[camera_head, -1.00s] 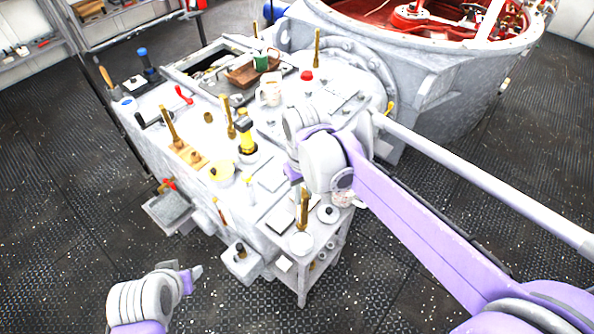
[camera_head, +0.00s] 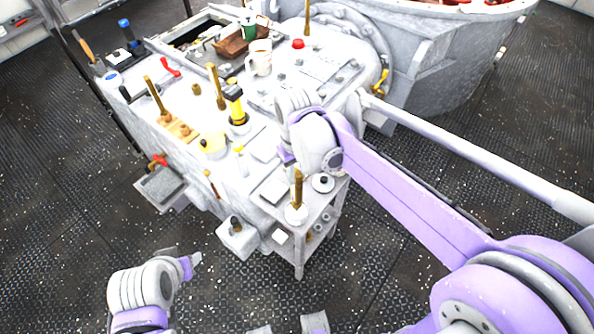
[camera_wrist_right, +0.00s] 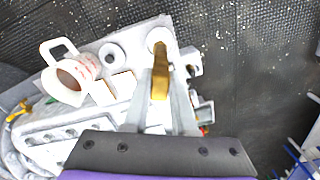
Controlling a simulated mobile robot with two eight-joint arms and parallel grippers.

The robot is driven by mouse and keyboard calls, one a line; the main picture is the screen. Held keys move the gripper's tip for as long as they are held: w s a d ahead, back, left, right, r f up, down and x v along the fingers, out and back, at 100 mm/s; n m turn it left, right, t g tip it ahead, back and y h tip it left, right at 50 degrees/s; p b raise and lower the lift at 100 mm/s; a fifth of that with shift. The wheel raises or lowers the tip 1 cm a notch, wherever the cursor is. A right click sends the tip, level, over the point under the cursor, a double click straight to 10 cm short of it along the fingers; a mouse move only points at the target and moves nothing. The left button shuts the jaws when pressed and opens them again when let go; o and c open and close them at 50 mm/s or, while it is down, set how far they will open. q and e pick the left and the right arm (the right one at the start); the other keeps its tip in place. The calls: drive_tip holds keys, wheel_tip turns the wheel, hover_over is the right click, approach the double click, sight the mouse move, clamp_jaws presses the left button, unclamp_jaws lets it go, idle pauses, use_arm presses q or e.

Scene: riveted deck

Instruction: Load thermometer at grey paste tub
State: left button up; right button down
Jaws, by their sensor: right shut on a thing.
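A brass thermometer (camera_head: 297,190) stands upright at a round pale grey tub (camera_head: 296,214), the paste tub, on the small shelf stand's top. In the right wrist view the brass thermometer (camera_wrist_right: 160,76) lies between the fingers, with the tub (camera_wrist_right: 157,37) just beyond its far end. My right gripper (camera_wrist_right: 160,92) is shut on the thermometer. In the head view its fingers are mostly hidden by the wrist. Whether the thermometer's foot touches the tub cannot be told. My left gripper (camera_head: 196,260) is over the floor at lower left, apart from everything; its finger gap is unclear.
A dark-knobbed round lid (camera_head: 322,183) lies beside the tub. Other brass rods (camera_head: 155,97) stand on the large grey machine, with a yellow-and-black tool (camera_head: 237,105) and a red button (camera_head: 298,44). Floor at left is clear.

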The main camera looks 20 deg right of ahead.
use_arm(q)
drive_tip(key=shift+w, duration=0.1)
use_arm(e)
drive_tip(key=shift+w, duration=0.1)
use_arm(q)
drive_tip(key=shift+s+f+b, duration=0.2)
drive_tip(key=shift+f+b, duration=0.1)
drive_tip(key=shift+f, duration=0.1)
use_arm(e)
drive_tip(key=shift+f, duration=0.55)
idle(1.2)
drive_tip(key=shift+r, duration=0.1)
drive_tip(key=shift+r+p, duration=1.85)
drive_tip(key=shift+r, duration=1.65)
use_arm(q)
drive_tip(key=r, duration=0.1)
drive_tip(key=w+r, duration=0.1)
drive_tip(key=r, duration=0.1)
drive_tip(key=w+r, duration=0.1)
drive_tip(key=r, duration=0.1)
drive_tip(key=shift+w+r, duration=0.1)
drive_tip(key=shift+w, duration=0.05)
